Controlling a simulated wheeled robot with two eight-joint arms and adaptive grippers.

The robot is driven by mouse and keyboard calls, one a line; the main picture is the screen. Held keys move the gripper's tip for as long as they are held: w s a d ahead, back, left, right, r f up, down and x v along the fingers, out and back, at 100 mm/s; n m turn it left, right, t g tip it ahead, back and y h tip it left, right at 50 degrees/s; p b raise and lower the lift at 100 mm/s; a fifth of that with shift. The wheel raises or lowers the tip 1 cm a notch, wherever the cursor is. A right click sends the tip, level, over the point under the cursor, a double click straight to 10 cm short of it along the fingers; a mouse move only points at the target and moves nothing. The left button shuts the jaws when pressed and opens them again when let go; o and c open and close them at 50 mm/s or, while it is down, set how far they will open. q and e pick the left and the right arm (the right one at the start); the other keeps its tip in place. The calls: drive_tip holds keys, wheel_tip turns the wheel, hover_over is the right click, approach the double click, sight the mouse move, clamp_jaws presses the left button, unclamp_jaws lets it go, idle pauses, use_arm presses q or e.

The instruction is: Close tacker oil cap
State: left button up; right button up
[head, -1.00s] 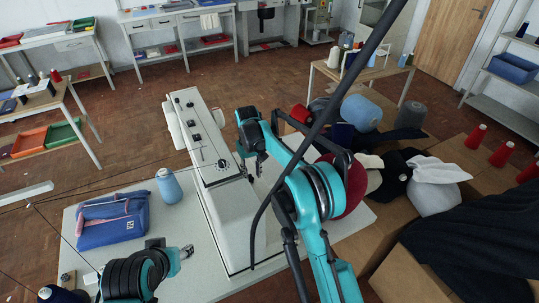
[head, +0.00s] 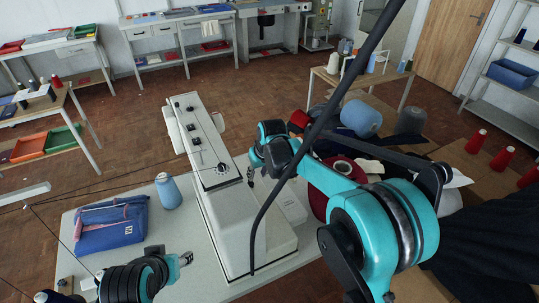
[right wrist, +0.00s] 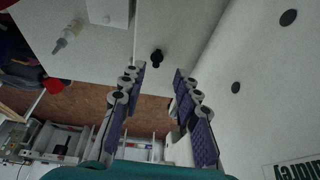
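The tacker (head: 215,175) is a long white machine with a round black-and-white fitting (head: 221,168) on its top. My right gripper (head: 251,176) hangs over the machine's right side, pointing down. In the right wrist view its two purple-padded fingers (right wrist: 159,88) are apart with nothing between them. A small black knob (right wrist: 157,56), possibly the oil cap, stands on a white surface beyond the fingertips, clear of them. I cannot tell whether it is shut. My left gripper (head: 186,259) is over the table left of the machine; its opening is too small to judge.
A small bottle (right wrist: 68,35) and a white box (right wrist: 108,10) are near the knob. Yarn cones crowd the right side. A dark cable crosses the head view.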

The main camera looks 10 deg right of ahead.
drive_tip(key=w+d+r+g+y+b, duration=0.2)
drive_tip(key=w+d+g+y, duration=0.1)
drive_tip(key=w+d+g, duration=0.1)
drive_tip(key=shift+w+d+r+m+y, duration=0.2)
drive_tip(key=shift+w+d+m+y, duration=0.15)
drive_tip(key=shift+w+y, duration=0.1)
idle(0.3)
